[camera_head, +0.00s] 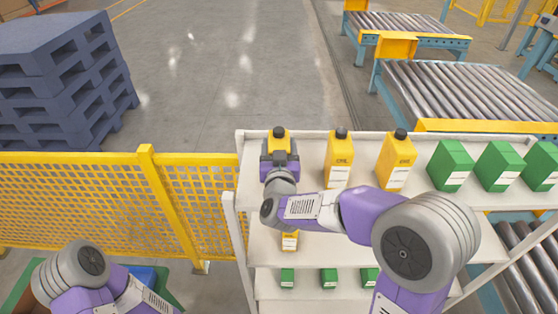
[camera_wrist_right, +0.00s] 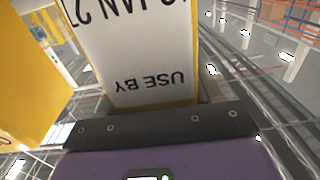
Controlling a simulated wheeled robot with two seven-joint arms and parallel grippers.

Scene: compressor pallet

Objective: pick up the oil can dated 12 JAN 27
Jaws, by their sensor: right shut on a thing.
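My right gripper (camera_head: 279,160) is at the left end of the top shelf, shut on the leftmost yellow oil can (camera_head: 279,143) with a black cap. In the right wrist view, this can's white label (camera_wrist_right: 135,45) fills the space above my dark gripper edge (camera_wrist_right: 155,122). The label reads upside down "USE BY" and "JAN 27"; the day is partly cut off. Whether the can rests on the shelf or is raised, I cannot tell. Two more yellow cans, one in the middle (camera_head: 339,155) and one to its right (camera_head: 396,160), stand on the shelf. My left gripper is out of view.
Several green cans (camera_head: 450,165) stand farther right on the top shelf (camera_head: 310,160). Smaller green items and a yellow can (camera_head: 289,241) are on lower shelves. A yellow mesh fence (camera_head: 95,195) adjoins the rack at left. Roller conveyors (camera_head: 470,90) lie behind.

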